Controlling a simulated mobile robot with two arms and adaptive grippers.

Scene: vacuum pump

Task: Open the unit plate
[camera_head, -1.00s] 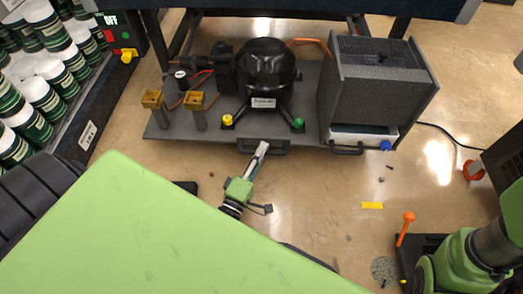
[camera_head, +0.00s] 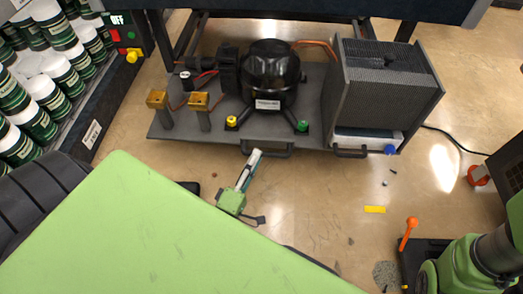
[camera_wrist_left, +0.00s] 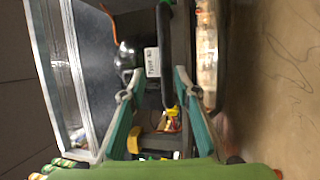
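The unit plate (camera_head: 222,140) is a dark grey board that carries a black compressor (camera_head: 270,70), a finned cooling block (camera_head: 385,100) and two posts with brass tops. Two black handles sit on its front edge, a middle one (camera_head: 270,153) and a right one (camera_head: 350,153). My left gripper (camera_head: 255,155) reaches up to the left part of the middle handle. In the left wrist view the teal fingers of my left gripper (camera_wrist_left: 155,75) stand apart, with the handle bar (camera_wrist_left: 166,60) between them, nearer the right finger. My right gripper is out of view.
A shelf with green and white cans (camera_head: 60,75) and a panel with an OFF label (camera_head: 122,38) stand at left. An orange lever (camera_head: 408,232) stands at lower right.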

